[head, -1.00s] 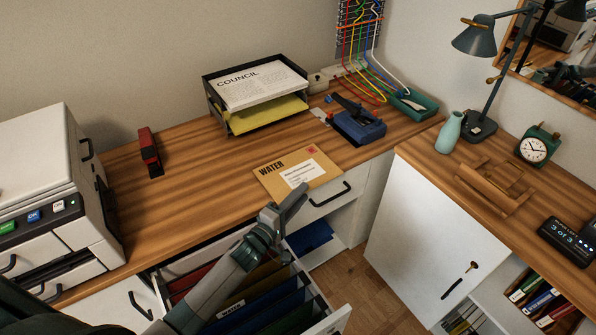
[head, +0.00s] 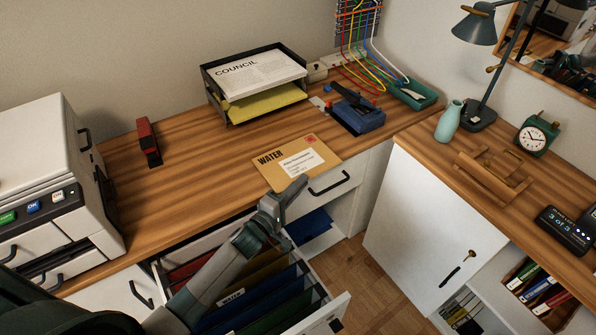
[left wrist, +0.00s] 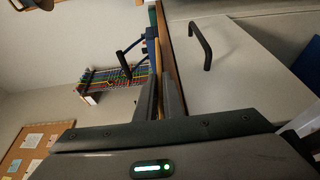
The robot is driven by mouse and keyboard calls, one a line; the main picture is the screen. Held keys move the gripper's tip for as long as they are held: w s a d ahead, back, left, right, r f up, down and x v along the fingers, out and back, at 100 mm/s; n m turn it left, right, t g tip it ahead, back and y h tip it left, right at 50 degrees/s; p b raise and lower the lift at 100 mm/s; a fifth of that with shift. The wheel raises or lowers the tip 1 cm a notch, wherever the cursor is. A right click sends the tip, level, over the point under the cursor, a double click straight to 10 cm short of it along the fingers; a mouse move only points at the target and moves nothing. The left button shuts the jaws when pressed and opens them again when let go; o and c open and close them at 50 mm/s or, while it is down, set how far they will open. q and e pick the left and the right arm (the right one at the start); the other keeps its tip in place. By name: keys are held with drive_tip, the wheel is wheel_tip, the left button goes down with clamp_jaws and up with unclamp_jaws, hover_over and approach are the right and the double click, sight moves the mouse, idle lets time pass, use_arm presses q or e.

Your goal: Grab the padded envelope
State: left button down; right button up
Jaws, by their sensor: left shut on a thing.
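The padded envelope (head: 291,162) is tan, marked WATER, with a white label and a red stamp. It lies flat at the desk's front edge, its near side over the edge. My left gripper (head: 293,195) is at that near side and is shut on the envelope. In the left wrist view my left gripper's fingers (left wrist: 161,98) are close together, with the thin tan edge of the envelope (left wrist: 159,55) between them. The fingers hide part of the envelope there. My right gripper is in neither view.
An open file drawer (head: 335,310) with coloured folders lies below my left arm. A paper tray (head: 228,113) and a blue hole punch (head: 358,118) stand behind the envelope. A red stapler (head: 148,143) and a printer (head: 45,165) are at left. Desk left of the envelope is clear.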

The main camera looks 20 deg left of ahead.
use_arm(q)
drive_tip(key=shift+r, duration=0.1)
drive_tip(key=s+d+r+b, duration=0.1)
drive_tip(key=s+d+r, duration=0.4)
drive_tip(key=d+r, duration=0.5)
drive_tip(key=shift+d+r, duration=0.2)
drive_tip(key=shift+r, duration=0.2)
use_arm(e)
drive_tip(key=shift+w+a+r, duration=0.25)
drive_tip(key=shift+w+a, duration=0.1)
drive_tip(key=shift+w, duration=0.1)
use_arm(q)
drive_tip(key=shift+s, duration=0.1)
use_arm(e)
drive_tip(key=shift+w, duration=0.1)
